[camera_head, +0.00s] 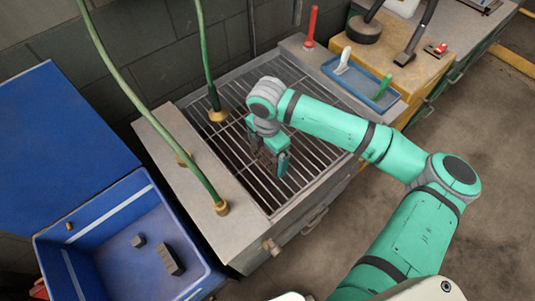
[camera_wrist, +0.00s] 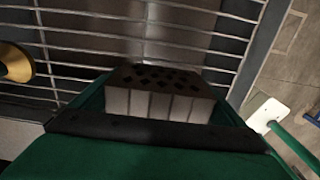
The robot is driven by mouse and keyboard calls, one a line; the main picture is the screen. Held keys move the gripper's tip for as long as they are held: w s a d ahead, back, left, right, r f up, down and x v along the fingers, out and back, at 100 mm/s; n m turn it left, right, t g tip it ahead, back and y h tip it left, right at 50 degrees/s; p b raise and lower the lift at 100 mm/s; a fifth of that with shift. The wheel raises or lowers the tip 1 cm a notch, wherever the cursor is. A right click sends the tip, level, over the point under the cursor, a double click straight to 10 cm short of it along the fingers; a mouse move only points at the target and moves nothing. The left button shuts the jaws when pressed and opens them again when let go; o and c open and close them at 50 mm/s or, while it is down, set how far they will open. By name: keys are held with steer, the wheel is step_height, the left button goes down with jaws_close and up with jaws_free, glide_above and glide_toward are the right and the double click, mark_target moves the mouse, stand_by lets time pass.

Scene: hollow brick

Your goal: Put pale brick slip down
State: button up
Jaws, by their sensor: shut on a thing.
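My gripper (camera_head: 270,160) is over the metal grate (camera_head: 318,150), pointing down, and is shut on the pale brick slip. In the wrist view the brick slip (camera_wrist: 158,103) sits between the green fingers, with a pale, ribbed near face and a darker top full of dark holes. In the head view it is mostly hidden by my gripper. I cannot tell whether its underside touches the grate bars.
A blue crate (camera_head: 62,212) at the lower left holds small dark blocks (camera_head: 170,260). Green hoses (camera_head: 130,85) rise at the grate's left. A blue tray (camera_head: 363,81) with brushes and a red-handled tool (camera_head: 311,27) stand behind. The bars around my gripper look clear.

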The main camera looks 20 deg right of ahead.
steer(key=o, duration=0.9)
steer(key=shift+w+f, duration=0.1)
steer(key=shift+f, duration=0.05)
step_height(320, 180, up, 12)
steer(key=shift+r, duration=0.2)
